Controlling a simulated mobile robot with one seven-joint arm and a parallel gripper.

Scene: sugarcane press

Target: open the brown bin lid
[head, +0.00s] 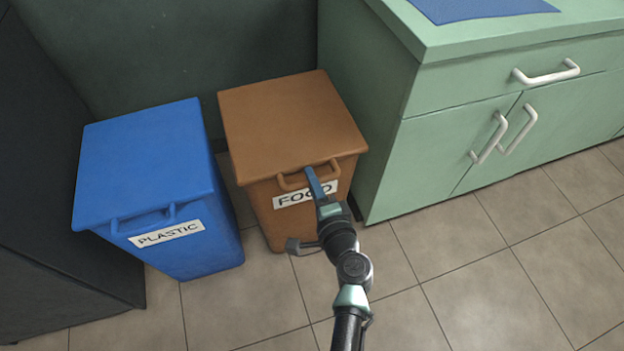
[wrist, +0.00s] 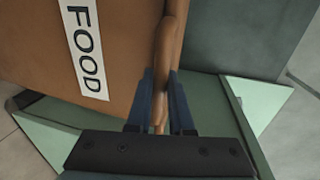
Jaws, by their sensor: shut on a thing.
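The brown bin (head: 262,205) stands on the tiled floor with a white FOOD label (head: 305,193) on its front. Its lid (head: 290,120) lies flat and closed on top. A brown handle (head: 290,182) sticks out from the lid's front edge. My gripper (head: 316,180) reaches the handle from the front. In the wrist view the blue fingers are on either side of the handle bar (wrist: 165,60), and my gripper is shut on it. The fingers hide part of the handle and the label in the head view.
A blue bin (head: 150,185) labelled PLASTIC stands close on the left. A green cabinet (head: 385,150) with white handles stands close on the right. A dark wall is behind the bins. Open tiled floor (head: 480,270) lies in front and to the right.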

